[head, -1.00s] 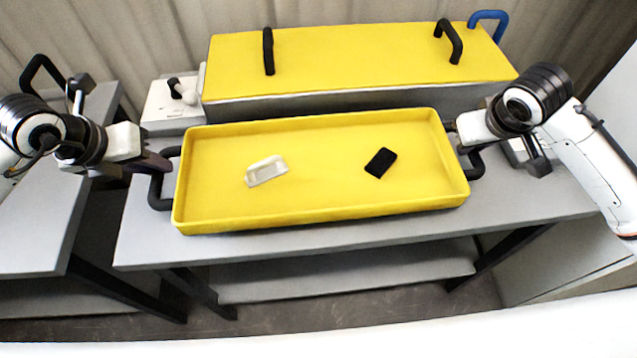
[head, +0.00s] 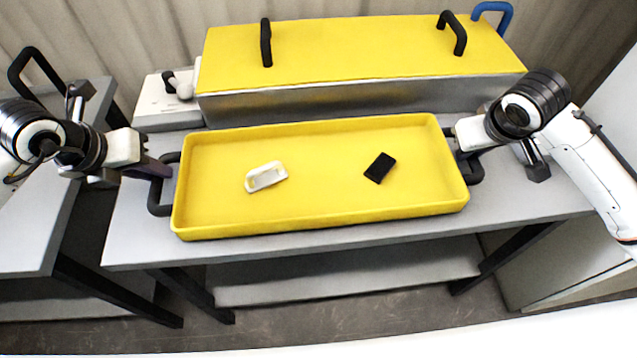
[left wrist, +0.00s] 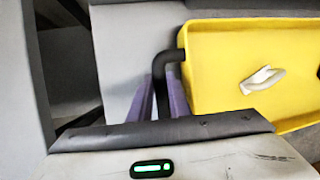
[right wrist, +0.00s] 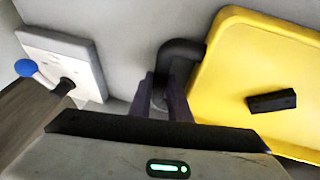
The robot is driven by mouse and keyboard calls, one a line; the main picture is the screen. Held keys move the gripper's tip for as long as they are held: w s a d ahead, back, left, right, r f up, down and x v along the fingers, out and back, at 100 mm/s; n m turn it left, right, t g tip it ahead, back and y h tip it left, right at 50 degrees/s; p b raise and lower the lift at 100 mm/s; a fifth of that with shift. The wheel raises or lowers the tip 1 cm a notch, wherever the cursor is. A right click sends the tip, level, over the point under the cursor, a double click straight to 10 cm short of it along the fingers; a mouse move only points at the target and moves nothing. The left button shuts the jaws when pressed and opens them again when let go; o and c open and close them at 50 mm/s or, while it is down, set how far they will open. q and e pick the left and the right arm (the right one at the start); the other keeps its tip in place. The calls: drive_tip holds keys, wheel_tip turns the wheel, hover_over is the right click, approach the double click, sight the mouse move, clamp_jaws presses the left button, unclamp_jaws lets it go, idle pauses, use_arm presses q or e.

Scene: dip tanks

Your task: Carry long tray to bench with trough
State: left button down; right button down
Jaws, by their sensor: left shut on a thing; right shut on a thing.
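The long yellow tray (head: 320,208) is level in the head view, in front of the yellow-lidded trough (head: 350,50) and over the grey bench (head: 140,235). A white dish-like piece (head: 266,177) and a black block (head: 380,167) lie in it. My left gripper (head: 155,168) is shut on the tray's left black handle, which also shows in the left wrist view (left wrist: 170,62). My right gripper (head: 462,150) is shut on the right black handle, seen between the fingers in the right wrist view (right wrist: 180,58). I cannot tell whether the tray touches the bench.
A white box with a lever (head: 170,98) stands left of the trough. Another grey bench (head: 35,225) is at the far left, across a gap. The trough's lid has black handles, and a blue handle (head: 495,12) is at back right. A blue-knobbed lever (right wrist: 28,68) is near my right gripper.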

use_arm(q)
drive_tip(key=shift+f+b, duration=0.45)
drive_tip(key=shift+f, duration=0.15)
use_arm(e)
drive_tip(key=shift+f, duration=0.55)
use_arm(q)
drive_tip(key=c, duration=1.7)
unclamp_jaws()
use_arm(e)
drive_tip(key=c, duration=1.7)
unclamp_jaws()
use_arm(q)
drive_tip(key=shift+o, duration=0.2)
drive_tip(key=shift+r, duration=0.1)
use_arm(e)
drive_tip(key=shift+o, duration=0.2)
drive_tip(key=shift+s+r, duration=0.1)
drive_tip(key=shift+r, duration=0.1)
use_arm(q)
drive_tip(key=v, duration=1.2)
use_arm(e)
drive_tip(key=v, duration=1.1)
drive_tip(key=shift+s+r, duration=0.15)
drive_tip(key=shift+r, duration=0.2)
use_arm(q)
drive_tip(key=shift+s, duration=0.15)
use_arm(e)
drive_tip(key=shift+s+f, duration=0.1)
